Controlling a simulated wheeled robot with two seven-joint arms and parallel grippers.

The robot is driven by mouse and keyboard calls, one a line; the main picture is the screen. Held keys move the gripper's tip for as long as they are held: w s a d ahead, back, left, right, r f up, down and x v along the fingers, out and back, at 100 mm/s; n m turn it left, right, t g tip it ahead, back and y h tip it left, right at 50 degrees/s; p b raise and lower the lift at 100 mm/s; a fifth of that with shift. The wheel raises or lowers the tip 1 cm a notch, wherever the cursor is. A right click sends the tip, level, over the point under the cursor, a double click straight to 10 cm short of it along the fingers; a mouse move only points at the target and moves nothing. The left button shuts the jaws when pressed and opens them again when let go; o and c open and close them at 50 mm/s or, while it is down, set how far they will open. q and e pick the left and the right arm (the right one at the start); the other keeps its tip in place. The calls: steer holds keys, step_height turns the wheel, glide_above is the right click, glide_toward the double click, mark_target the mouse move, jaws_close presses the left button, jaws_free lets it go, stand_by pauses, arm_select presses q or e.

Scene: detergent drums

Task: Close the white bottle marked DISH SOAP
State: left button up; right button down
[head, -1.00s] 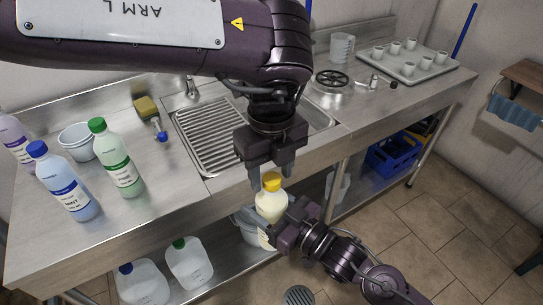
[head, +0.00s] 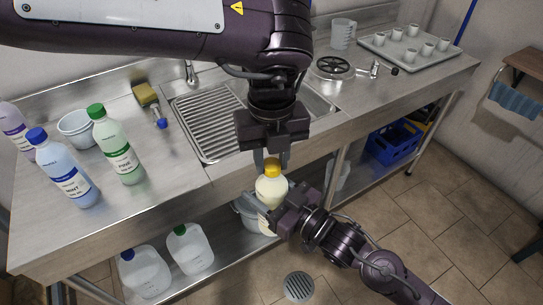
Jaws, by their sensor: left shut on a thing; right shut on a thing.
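A white bottle (head: 271,190) with a yellow cap (head: 272,169) is held upright in front of the bench's front edge. Its marking cannot be read here. My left gripper (head: 272,162) reaches down from above, with its fingers shut on either side of the yellow cap. The cap is at the top of the bottle's neck; how tightly it sits cannot be told. My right gripper (head: 263,206) comes from the lower right and is shut around the bottle's body, hiding part of it.
A sink (head: 210,125), sponge (head: 145,95) and cup tray (head: 390,50) are behind. Jugs (head: 146,272) are on the lower shelf.

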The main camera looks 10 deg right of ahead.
arm_select(q)
steer(key=shift+m, duration=0.8)
steer(key=o, duration=1.2)
steer(key=shift+c, duration=0.2)
steer(key=shift+r, duration=0.15)
step_height(320, 180, up, 12)
steer(key=shift+w, duration=0.1)
